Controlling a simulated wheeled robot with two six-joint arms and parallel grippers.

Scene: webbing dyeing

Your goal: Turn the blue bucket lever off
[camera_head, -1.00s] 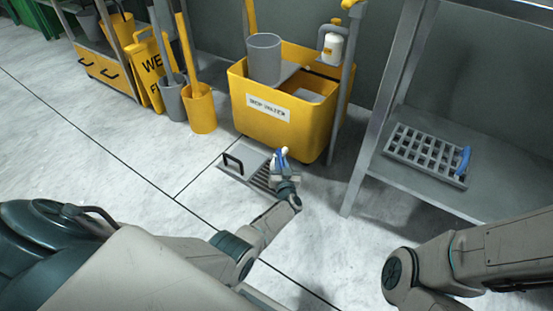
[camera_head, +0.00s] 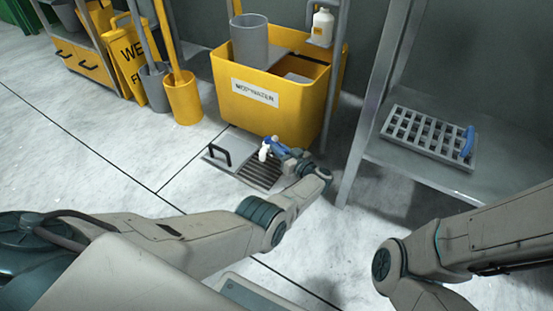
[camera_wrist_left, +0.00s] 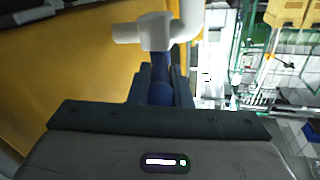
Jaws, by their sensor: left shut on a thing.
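The yellow bucket (camera_head: 270,105) has a "MOP WATER" label and stands by the wall behind the floor drain. A small white tap (camera_head: 264,153) with a blue lever (camera_head: 271,140) shows low in front of it. My left gripper (camera_head: 278,148) is at this tap. In the left wrist view, the white tap pipe (camera_wrist_left: 157,32) is ahead of the jaws, and the blue lever (camera_wrist_left: 160,88) lies between the dark fingers, which are shut on it. The fingers hide part of the lever. My right arm shows at the right of the head view, but its gripper does not.
A floor drain with a slotted grate (camera_head: 258,172) and a black-handled cover plate (camera_head: 222,158) lies below the tap. A metal shelf (camera_head: 430,165) at right holds a grey grid tray (camera_head: 425,135). A yellow mop bucket (camera_head: 183,101) stands left.

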